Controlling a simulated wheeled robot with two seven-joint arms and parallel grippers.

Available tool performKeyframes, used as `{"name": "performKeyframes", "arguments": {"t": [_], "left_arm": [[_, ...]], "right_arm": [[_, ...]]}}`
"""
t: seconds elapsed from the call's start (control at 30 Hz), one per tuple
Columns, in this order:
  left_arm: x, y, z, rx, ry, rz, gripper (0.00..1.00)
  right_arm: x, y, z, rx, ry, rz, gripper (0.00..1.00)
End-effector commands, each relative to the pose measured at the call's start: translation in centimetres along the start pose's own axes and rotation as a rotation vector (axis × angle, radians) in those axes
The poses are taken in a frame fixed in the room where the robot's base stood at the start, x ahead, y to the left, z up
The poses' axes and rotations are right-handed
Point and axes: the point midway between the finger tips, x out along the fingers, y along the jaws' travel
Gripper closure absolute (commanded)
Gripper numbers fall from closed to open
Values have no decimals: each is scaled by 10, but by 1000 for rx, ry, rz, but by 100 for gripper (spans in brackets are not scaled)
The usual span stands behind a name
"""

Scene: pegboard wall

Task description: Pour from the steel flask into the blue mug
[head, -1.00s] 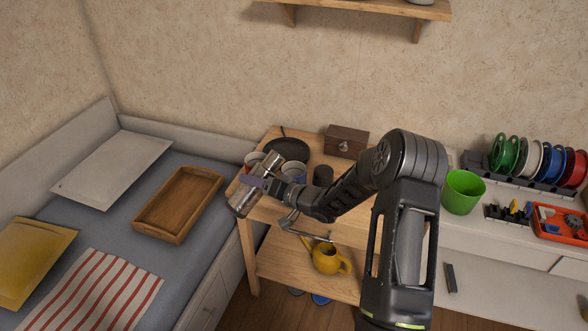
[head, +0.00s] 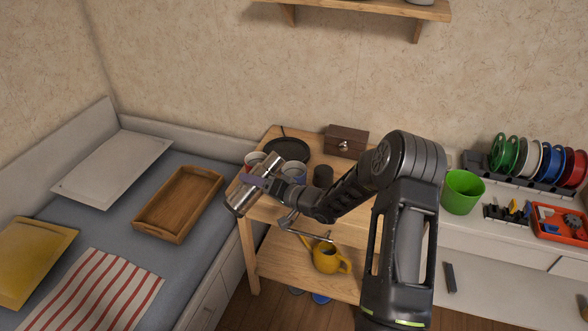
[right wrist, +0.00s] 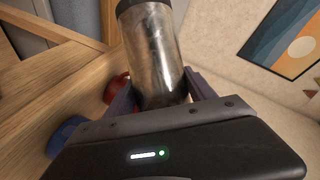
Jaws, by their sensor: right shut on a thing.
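The steel flask (head: 241,201) is tilted over the left part of the wooden table, in my right gripper (head: 257,182). In the right wrist view the fingers hold the flask (right wrist: 152,60) from both sides, with a dark band at its far end. The blue mug (head: 293,167) stands on the table just right of the flask, partly hidden by my gripper. In the right wrist view the blue mug (right wrist: 64,136) shows at lower left, apart from the flask and partly covered by the gripper. I cannot see inside it. My left gripper is not in view.
A red mug (head: 253,158) stands close behind the flask. A dark pan (head: 288,149), a black cup (head: 323,175) and a wooden box (head: 346,141) share the wooden table (head: 262,211). A yellow watering can (head: 327,258) is on its lower shelf. A bed with a tray (head: 151,229) is at left.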

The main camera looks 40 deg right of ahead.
Motion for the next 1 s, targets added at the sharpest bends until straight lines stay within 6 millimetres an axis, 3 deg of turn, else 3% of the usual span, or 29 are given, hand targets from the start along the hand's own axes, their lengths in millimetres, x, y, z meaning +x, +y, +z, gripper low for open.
{"name": "performKeyframes", "arguments": {"t": [0.3, 1.0], "left_arm": [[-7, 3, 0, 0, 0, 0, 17], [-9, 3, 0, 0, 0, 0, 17]], "right_arm": [[0, -10, -4, 55, 3, -30, 100], [0, -12, -4, 86, 3, -42, 100]]}}
